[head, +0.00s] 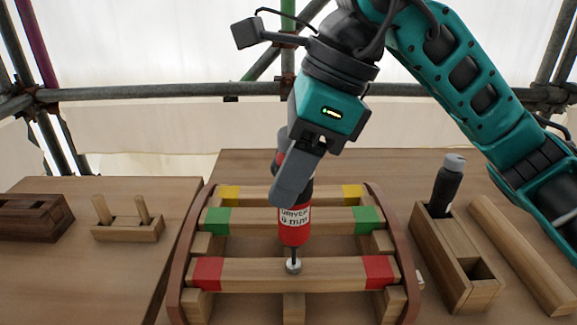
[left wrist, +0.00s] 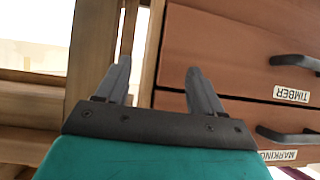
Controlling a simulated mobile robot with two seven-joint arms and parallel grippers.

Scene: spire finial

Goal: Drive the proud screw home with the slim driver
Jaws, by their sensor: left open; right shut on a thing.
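My right gripper (head: 289,188) is shut on a red driver (head: 294,228), held close to upright with its tip down. The driver's label reads "DRIVER" and a size in mm that is hard to read. Its dark shank ends at a grey screw (head: 293,266) in the middle of the front wooden bar (head: 335,272) with red ends. The tip looks to be on the screw head, though firm contact is hard to tell. My left gripper (left wrist: 160,84) is open and empty in the left wrist view and does not show in the head view.
A wooden holder (head: 428,240) at right carries a black-handled tool (head: 447,185) and has an empty slot. A loose wooden bar (head: 520,255) lies beside it. A pegged block (head: 127,229) and a dark box (head: 33,217) stand at left. Labelled drawers (left wrist: 240,55) face my left gripper.

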